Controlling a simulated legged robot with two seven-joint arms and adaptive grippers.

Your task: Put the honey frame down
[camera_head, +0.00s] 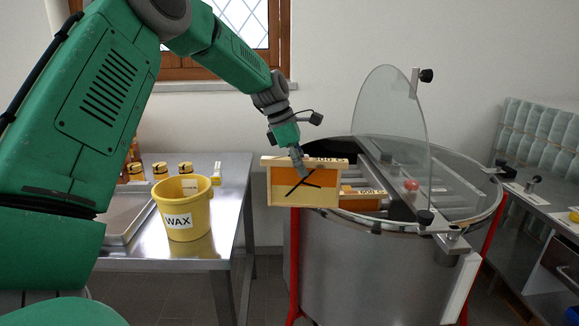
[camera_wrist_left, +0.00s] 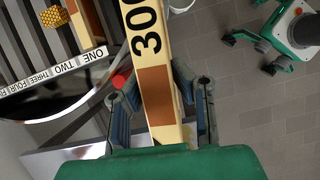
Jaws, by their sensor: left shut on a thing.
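The honey frame (camera_head: 280,190) is a wooden rectangle with orange and pale areas and dark crossing lines on its face. It hangs roughly upright in front of the extractor's left rim. My left gripper (camera_head: 300,165) is shut on its top bar from above. In the left wrist view the top bar (camera_wrist_left: 153,80), marked with a large number, runs between the two fingers of the gripper (camera_wrist_left: 162,100). The steel extractor drum (camera_head: 380,265) is open on its left side. Another orange frame (camera_head: 362,203) shows inside it, partly hidden. My right gripper is not in view.
A clear half lid (camera_head: 392,125) stands up over the drum. A yellow WAX bucket (camera_head: 183,210), several jars and a tray (camera_head: 125,215) are on the left steel table (camera_head: 225,235). A slot strip reading ONE, TWO, THREE (camera_wrist_left: 55,75) shows in the left wrist view.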

